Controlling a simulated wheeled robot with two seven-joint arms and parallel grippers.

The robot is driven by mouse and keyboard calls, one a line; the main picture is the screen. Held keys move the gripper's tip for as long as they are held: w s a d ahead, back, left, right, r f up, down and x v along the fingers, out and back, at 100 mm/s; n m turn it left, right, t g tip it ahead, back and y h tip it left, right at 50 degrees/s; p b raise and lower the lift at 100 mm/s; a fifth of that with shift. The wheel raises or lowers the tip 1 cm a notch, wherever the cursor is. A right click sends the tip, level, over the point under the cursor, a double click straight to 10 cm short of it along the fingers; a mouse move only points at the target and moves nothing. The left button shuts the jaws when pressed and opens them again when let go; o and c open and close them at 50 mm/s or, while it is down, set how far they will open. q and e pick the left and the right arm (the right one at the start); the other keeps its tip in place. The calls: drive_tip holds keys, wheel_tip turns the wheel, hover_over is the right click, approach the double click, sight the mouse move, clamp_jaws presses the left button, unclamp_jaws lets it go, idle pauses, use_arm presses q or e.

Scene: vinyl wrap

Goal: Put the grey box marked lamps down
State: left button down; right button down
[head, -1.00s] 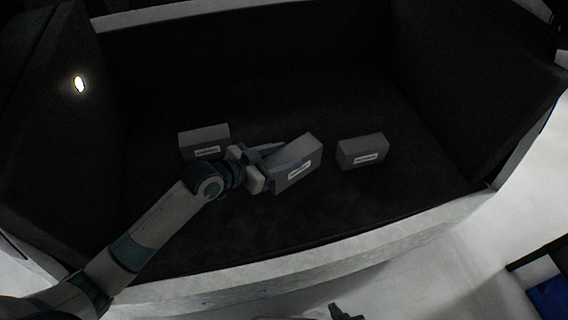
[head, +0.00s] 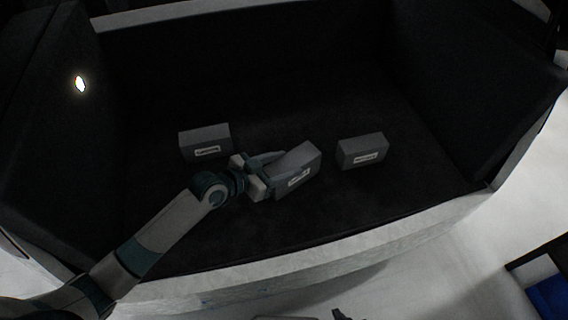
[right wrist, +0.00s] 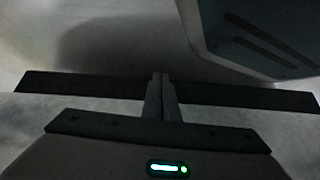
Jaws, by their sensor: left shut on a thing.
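My left gripper (head: 272,172) is shut on a grey box (head: 298,169) with a white label, in the middle of the dark trunk-like bay. The box is slightly turned, with its label facing front. I cannot tell whether its underside touches the floor. The label print is too small to read, so I cannot confirm the word lamps. My right gripper (right wrist: 161,80) is shut and empty in the right wrist view, its two fingers together. Only a dark tip of it shows at the bottom of the head view.
A grey labelled box (head: 204,142) stands to the left and another (head: 361,150) to the right of the held box. Dark walls enclose the bay. A pale front sill (head: 330,256) runs along its near edge. The dark floor (head: 340,205) in front is clear.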

drive_tip(key=shift+w+a+r, duration=0.1)
drive_tip(key=shift+w, duration=0.05)
use_arm(q)
drive_tip(key=c, duration=1)
unclamp_jaws()
drive_tip(key=shift+f, duration=0.1)
drive_tip(key=shift+o, duration=1)
use_arm(e)
drive_tip(key=shift+w+a+r, duration=0.4)
drive_tip(key=shift+w+a, duration=0.15)
drive_tip(key=shift+w, duration=0.1)
drive_tip(key=shift+s, duration=0.1)
